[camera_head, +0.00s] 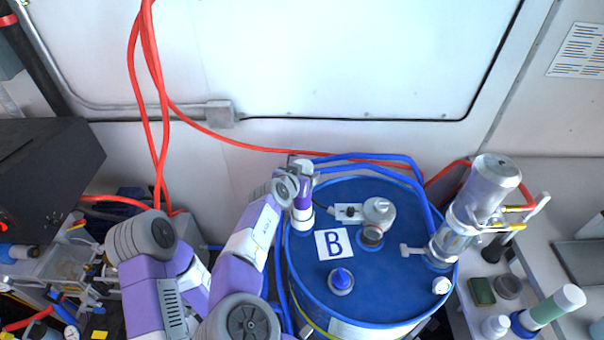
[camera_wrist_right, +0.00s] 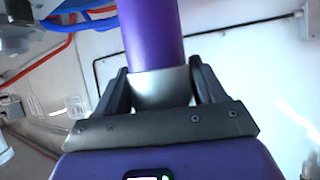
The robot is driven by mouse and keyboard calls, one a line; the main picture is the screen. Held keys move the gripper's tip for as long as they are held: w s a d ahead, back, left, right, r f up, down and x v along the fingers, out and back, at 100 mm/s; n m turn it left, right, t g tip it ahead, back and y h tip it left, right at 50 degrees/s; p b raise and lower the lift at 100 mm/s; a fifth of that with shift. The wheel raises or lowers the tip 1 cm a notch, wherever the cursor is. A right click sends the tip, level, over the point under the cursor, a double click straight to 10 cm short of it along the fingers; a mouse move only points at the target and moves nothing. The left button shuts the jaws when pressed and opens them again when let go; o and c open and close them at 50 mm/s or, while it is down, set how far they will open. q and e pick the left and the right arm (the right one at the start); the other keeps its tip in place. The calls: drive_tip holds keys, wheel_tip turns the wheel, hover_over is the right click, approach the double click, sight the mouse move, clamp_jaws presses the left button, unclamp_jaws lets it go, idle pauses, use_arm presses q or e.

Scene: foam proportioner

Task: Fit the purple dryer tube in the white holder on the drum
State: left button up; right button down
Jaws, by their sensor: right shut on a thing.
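The purple dryer tube (camera_head: 304,194) is upright at the left rim of the blue drum (camera_head: 390,272). My right gripper (camera_head: 302,168) is shut on its upper end, reaching in from the lower left. In the right wrist view the purple tube (camera_wrist_right: 152,35) runs away from the jaws, its pale end between the two fingers (camera_wrist_right: 160,88). My left gripper is not in view.
The drum top also carries a grey valve cap (camera_head: 378,212), a blue-tipped fitting (camera_head: 341,280) and a clear cylinder (camera_head: 481,190) at right. Blue hoses (camera_head: 385,160) arch behind the holder. Red hoses (camera_head: 240,138) hang along the wall.

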drive_tip(key=shift+f, duration=0.1)
drive_tip(key=shift+c, duration=1.9)
unclamp_jaws()
drive_tip(key=v, duration=1.1)
drive_tip(key=shift+p, duration=0.45)
drive_tip(key=shift+a, duration=0.15)
